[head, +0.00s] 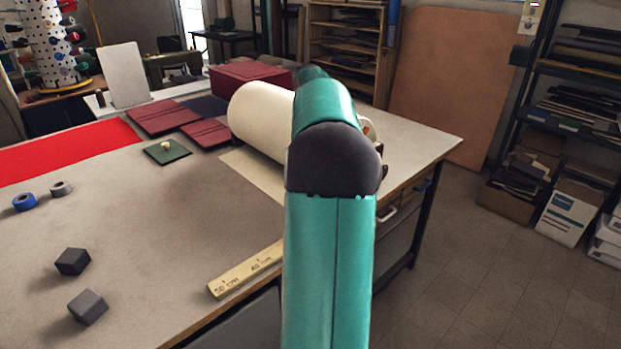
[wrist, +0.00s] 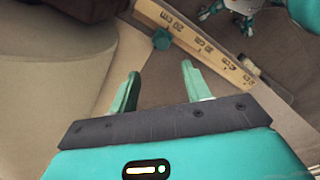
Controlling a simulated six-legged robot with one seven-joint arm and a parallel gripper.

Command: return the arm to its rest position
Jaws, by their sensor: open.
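My gripper (wrist: 158,70) shows in the wrist view with its two teal fingers spread apart and nothing between them. In the head view my teal arm rises through the middle of the picture and hides the gripper. A yellow wooden ruler (wrist: 205,48) lies beyond the fingertips in the wrist view, with a small teal knob beside it. In the head view the ruler (head: 240,270) lies along the table's near edge, partly behind my arm.
The worktable (head: 190,220) holds a large cream roll (head: 262,118) close behind my arm. Dark red covers (head: 158,116), a green square (head: 167,152) with a knob, two grey cubes (head: 88,306) and small tape rolls (head: 24,202) lie left. Open floor (head: 470,270) is right.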

